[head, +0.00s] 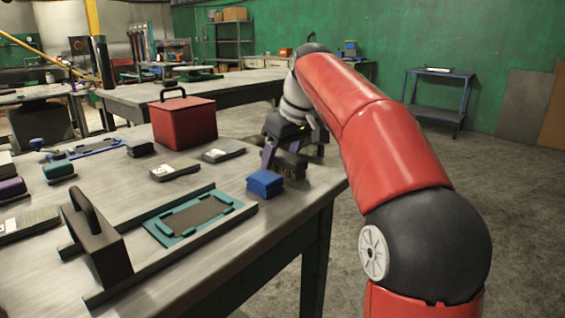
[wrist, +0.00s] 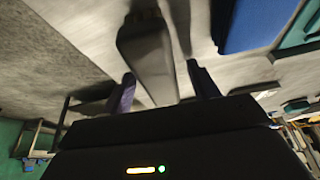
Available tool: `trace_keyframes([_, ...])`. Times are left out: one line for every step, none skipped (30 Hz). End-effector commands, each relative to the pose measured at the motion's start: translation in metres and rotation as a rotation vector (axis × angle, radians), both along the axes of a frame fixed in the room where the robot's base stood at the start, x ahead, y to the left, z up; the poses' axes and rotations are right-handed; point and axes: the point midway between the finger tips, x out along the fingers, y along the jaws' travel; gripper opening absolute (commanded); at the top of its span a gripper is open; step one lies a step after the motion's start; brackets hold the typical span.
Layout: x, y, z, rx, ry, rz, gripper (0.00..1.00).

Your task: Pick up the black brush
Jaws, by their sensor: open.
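The black brush (head: 291,163), dark with brownish bristles below, stands near the table's right corner and is partly hidden behind my gripper (head: 285,155). In the wrist view the brush (wrist: 147,50) is a long dark grey shape that reaches between the fingers of my gripper (wrist: 162,83). One finger shows purple on its left and the other dark on its right. The jaws are open, with a gap visible between the right finger and the brush. I cannot tell whether the left finger touches it.
A blue block (head: 264,183) lies close beside the brush and also shows in the wrist view (wrist: 256,24). Flat dark packs (head: 224,154), a red box (head: 183,123) and a teal tray (head: 190,216) stand farther left. The table edge is near on the right, with open floor beyond.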

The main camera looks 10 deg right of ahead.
Motion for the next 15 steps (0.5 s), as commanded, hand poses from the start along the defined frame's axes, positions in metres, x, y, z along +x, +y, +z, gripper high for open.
trace_keyframes([-0.0001, 0.0002, -0.0010, 0.000, 0.000, 0.000, 0.60])
trace_keyframes([-0.0002, 0.0001, -0.0014, 0.000, 0.000, 0.000, 0.60])
trace_keyframes([-0.0001, 0.0001, -0.0020, 0.000, 0.000, 0.000, 0.60])
trace_keyframes([-0.0002, 0.0002, -0.0023, 0.000, 0.000, 0.000, 0.60])
trace_keyframes([-0.0001, 0.0002, -0.0025, 0.000, 0.000, 0.000, 0.60])
trace_keyframes([0.0000, 0.0002, -0.0028, 0.000, 0.000, 0.000, 0.60])
trace_keyframes([-0.0001, 0.0002, -0.0029, 0.000, -0.001, 0.000, 0.60])
trace_keyframes([0.0000, 0.0001, -0.0029, 0.000, -0.001, 0.000, 0.60])
trace_keyframes([-0.0001, 0.0002, -0.0029, 0.000, -0.001, 0.000, 0.60])
trace_keyframes([0.0000, 0.0001, -0.0029, 0.000, -0.001, 0.000, 0.60])
trace_keyframes([0.0000, 0.0001, -0.0029, 0.000, -0.001, 0.000, 0.60])
trace_keyframes([0.0000, 0.0001, -0.0029, 0.000, -0.001, 0.000, 0.60])
trace_keyframes([0.0000, 0.0001, -0.0029, 0.000, -0.001, 0.000, 0.60])
trace_keyframes([0.0000, 0.0001, -0.0029, 0.000, -0.001, 0.000, 0.60])
trace_keyframes([0.0000, 0.0000, -0.0029, 0.000, -0.001, 0.000, 0.55])
